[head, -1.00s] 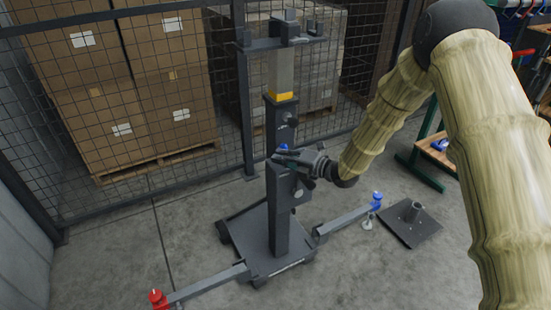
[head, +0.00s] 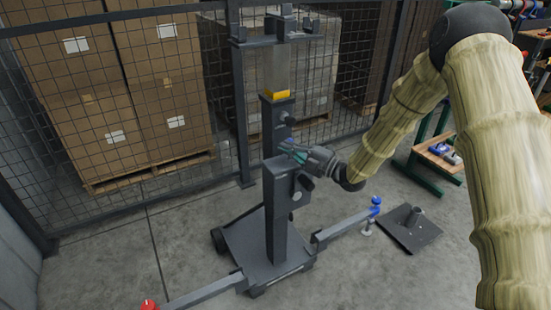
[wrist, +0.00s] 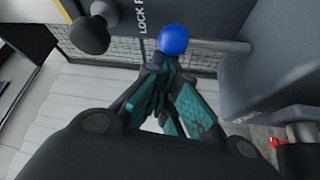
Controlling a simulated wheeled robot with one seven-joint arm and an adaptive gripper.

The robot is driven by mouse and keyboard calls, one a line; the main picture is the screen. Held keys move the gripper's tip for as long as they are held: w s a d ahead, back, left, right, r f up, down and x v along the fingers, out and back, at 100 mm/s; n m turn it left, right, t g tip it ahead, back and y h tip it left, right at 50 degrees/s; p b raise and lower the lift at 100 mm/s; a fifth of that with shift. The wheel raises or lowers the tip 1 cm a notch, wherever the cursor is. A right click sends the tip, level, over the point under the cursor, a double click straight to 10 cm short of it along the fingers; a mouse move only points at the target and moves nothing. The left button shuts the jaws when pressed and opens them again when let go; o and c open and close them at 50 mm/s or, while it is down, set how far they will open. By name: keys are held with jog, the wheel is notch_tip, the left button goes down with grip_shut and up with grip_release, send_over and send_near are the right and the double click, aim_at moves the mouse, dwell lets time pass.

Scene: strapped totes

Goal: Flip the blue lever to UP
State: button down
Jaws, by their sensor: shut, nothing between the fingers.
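The blue lever shows in the wrist view as a round blue knob (wrist: 174,39) on a grey rod that runs to the right into a dark housing. My gripper (wrist: 172,78) is shut and empty, with its teal-padded fingers just below the knob in that picture. Whether the fingertips touch the knob I cannot tell. In the head view my gripper (head: 289,149) is at the mast of a grey wheeled stand (head: 280,210), near the top of the lower post. There the knob is small and hard to make out beside the fingers.
A black knob (wrist: 88,33) and a label starting "LOCK" (wrist: 143,18) are near the lever. The stand's legs end in a red knob (head: 149,305) and a blue knob (head: 376,201). A mesh fence (head: 160,110) stands behind. A dark plate (head: 410,230) lies on the floor at right.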

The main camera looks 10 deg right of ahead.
jog(key=m+b, duration=0.1)
jog(key=d+m+t+b, duration=0.1)
jog(key=m, duration=0.1)
jog(key=w+d+m+t+b, duration=0.1)
jog(key=shift+d+y, duration=0.25)
jog(key=shift+y, duration=0.05)
jog(key=shift+w+d+r+m+b, duration=0.15)
jog(key=shift+w+d+m+b, duration=0.15)
jog(key=shift+d+b, duration=0.2)
jog(key=shift+d, duration=0.1)
jog(key=shift+s+a+r, duration=0.25)
jog(key=shift+a+r, duration=0.15)
jog(key=shift+a, duration=0.05)
jog(key=s+d, duration=0.1)
jog(key=s, duration=0.1)
jog(key=s+d, duration=0.1)
jog(key=s, duration=0.1)
jog(key=s+d+f+b, duration=0.1)
jog(key=s+d, duration=0.1)
jog(key=s, duration=0.1)
jog(key=shift+v, duration=0.8)
